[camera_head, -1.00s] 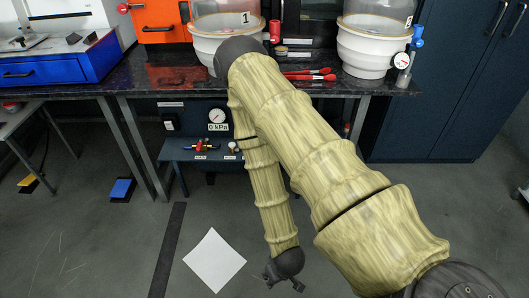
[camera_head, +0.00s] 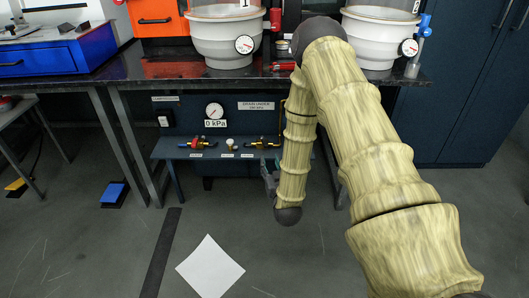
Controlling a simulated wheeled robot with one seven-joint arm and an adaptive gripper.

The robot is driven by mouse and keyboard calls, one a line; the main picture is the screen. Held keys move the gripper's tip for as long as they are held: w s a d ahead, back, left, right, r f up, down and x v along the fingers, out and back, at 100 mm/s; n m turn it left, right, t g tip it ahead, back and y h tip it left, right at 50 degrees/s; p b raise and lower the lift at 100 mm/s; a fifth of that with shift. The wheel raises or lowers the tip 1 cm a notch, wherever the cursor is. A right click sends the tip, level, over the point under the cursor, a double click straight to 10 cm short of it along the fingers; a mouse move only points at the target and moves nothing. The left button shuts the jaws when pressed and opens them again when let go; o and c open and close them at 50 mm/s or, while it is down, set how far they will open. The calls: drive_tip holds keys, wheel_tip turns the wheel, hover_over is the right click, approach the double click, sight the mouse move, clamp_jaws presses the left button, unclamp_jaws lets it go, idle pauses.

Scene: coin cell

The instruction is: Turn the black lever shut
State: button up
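A low blue shelf (camera_head: 222,153) under the bench carries small valve fittings. A brass fitting (camera_head: 262,143) sits on its right part, with a small dark piece at its right end that may be the black lever; it is too small to be sure. A valve with red and blue parts (camera_head: 198,142) sits on the left part. My gripper (camera_head: 268,176) is below the shelf's right front edge, just left of my forearm, apparently pointing toward the shelf. My arm partly hides it, and its fingers are too small and dark to read.
A gauge (camera_head: 214,111) reading 0 kPa and a plate marked "drain" are on the panel above the shelf. White vessels (camera_head: 225,38) stand on the dark bench (camera_head: 170,72).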

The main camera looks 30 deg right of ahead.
sight(265, 145)
drive_tip(key=b+x, duration=0.2)
drive_tip(key=x, duration=0.8)
drive_tip(key=shift+w+d, duration=0.2)
drive_tip(key=shift+w, duration=0.15)
drive_tip(key=shift+c, duration=0.3)
drive_tip(key=shift+r, duration=0.1)
clamp_jaws()
